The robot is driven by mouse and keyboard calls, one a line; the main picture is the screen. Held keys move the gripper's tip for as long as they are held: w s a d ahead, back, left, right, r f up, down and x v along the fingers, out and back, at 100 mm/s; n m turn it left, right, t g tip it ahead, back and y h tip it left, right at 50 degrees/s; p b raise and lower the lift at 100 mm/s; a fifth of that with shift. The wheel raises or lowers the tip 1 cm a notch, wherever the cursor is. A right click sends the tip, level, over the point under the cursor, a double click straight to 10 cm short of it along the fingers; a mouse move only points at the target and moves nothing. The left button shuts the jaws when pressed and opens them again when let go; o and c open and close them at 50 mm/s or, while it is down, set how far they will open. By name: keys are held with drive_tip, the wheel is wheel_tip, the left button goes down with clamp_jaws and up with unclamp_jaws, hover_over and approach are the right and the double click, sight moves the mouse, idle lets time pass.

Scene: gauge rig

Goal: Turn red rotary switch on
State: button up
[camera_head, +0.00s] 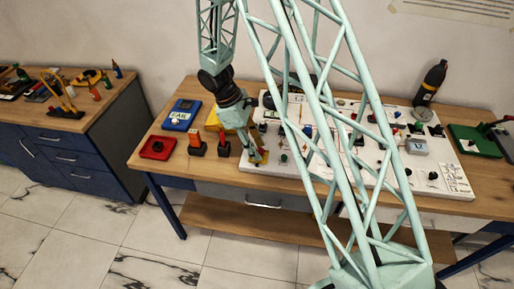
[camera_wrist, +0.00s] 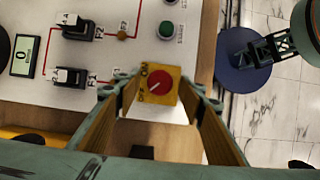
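The red rotary switch (camera_wrist: 161,82) is a round red knob on a yellow plate (camera_wrist: 171,69) with ON and OFF lettering, at the edge of the white panel. A pale mark on the knob points toward the lower left, on the OFF side. My gripper (camera_wrist: 158,92) is open, with one finger on each side of the plate and a gap to the knob. In the head view my gripper (camera_head: 259,159) is low at the panel's front left edge. The knob is not clear there, and I cannot tell the exact height of the fingertips above it.
The white panel (camera_head: 452,184) carries several other controls. A green button (camera_wrist: 166,30), black switches (camera_wrist: 76,29) and a small display (camera_wrist: 23,56) sit near the red knob. A red box (camera_head: 157,148) and a blue meter (camera_head: 182,115) stand left on the wooden table (camera_head: 160,172).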

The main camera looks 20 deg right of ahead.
drive_tip(key=shift+c, duration=0.7)
drive_tip(key=c, duration=0.7)
drive_tip(key=shift+m, duration=0.3)
drive_tip(key=shift+w+d+m+g+y, duration=0.15)
drive_tip(key=shift+m+g+y, duration=0.3)
drive_tip(key=shift+m, duration=0.75)
drive_tip(key=m+g+y, duration=0.1)
drive_tip(key=m, duration=0.3)
drive_tip(key=shift+w+d, duration=0.1)
drive_tip(key=m, duration=0.2)
drive_tip(key=m+y, duration=0.1)
drive_tip(key=m, duration=0.1)
drive_tip(key=m+y, duration=0.1)
drive_tip(key=shift+d+m+g+b, duration=0.25)
drive_tip(key=shift+m+b, duration=0.15)
drive_tip(key=m+y, duration=0.2)
drive_tip(key=m, duration=0.3)
drive_tip(key=shift+d+b, duration=0.1)
drive_tip(key=shift+b, duration=0.25)
